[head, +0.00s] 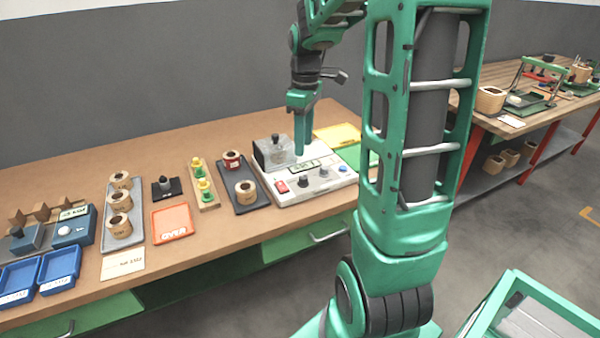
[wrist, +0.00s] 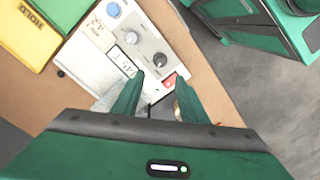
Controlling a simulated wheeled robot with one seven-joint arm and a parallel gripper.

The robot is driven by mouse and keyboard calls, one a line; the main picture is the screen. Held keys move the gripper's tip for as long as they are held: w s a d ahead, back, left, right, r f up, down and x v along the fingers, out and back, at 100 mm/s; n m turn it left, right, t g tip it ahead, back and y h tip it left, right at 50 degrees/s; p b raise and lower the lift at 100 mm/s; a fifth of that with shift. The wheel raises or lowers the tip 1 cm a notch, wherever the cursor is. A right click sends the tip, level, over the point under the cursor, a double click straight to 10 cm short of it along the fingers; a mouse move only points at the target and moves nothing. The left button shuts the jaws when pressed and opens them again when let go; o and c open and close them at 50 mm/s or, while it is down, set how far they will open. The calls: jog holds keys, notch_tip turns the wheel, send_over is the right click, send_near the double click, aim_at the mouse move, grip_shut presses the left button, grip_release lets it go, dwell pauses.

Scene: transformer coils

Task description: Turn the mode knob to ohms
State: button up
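The white tester (head: 318,185) stands on the wooden bench; it also shows in the wrist view (wrist: 90,66). Its panel has a dark knob (head: 303,181), a second knob (head: 323,172), a red switch (head: 280,186), a blue button (head: 343,168) and a display (head: 303,167). In the wrist view the dark knob (wrist: 159,59) and the other knob (wrist: 131,38) lie beyond my fingertips. I cannot read which is the mode knob or where it points. My gripper (head: 300,152) is over the tester; in the wrist view its fingers (wrist: 157,82) are apart with nothing held.
A box-like fixture (head: 272,150) rises at the tester's back left. A yellow tray (head: 338,133) and a green tray (head: 368,155) lie behind and right of it. A dark tray (head: 243,196) with coils is close on the left. The orange tray (head: 171,222) is farther left.

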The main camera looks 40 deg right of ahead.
aim_at(302, 176)
notch_tip(302, 176, down, 11)
jog(key=shift+s+a+r, duration=0.1)
jog(key=shift+a, duration=0.05)
dwell(0.4)
grip_shut()
